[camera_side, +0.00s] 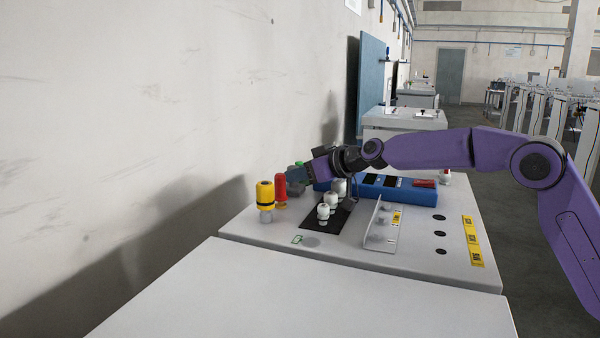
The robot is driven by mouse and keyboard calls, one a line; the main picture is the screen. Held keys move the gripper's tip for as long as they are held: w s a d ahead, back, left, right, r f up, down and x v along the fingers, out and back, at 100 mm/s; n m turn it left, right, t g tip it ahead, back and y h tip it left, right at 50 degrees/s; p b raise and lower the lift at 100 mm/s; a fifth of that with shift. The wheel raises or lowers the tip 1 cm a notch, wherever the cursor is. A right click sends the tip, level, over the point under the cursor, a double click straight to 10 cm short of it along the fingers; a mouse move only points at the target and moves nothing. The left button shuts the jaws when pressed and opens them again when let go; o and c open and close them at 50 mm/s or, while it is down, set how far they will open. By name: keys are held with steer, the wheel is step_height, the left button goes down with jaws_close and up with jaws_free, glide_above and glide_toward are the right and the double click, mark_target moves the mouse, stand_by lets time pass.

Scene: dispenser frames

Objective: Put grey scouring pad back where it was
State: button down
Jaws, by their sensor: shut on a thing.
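My gripper (299,175) reaches to the left, low over the back left of the grey bench top, beside the red-capped piece. It is shut on a small dark grey thing that looks like the grey scouring pad (295,189); the fingers and the neighbouring pieces partly hide it. I cannot tell whether the pad touches the bench top. A blue tray (412,194) with dark compartments lies behind and to the right of the gripper, and a red item (424,183) sits at its right end.
A yellow-capped piece (265,196) and a red-capped piece (281,188) stand left of my gripper; a green one (299,164) is behind. White-knobbed pieces (323,212) stand on a black mat (315,224). A metal bracket (380,234) is further right. The front table (300,295) is clear.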

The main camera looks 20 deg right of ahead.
steer(key=shift+f, duration=0.15)
steer(key=c, duration=0.8)
jaws_free()
steer(key=shift+c, duration=0.2)
steer(key=v, duration=1.7)
steer(key=shift+d+r, duration=0.3)
steer(key=shift+r, duration=0.1)
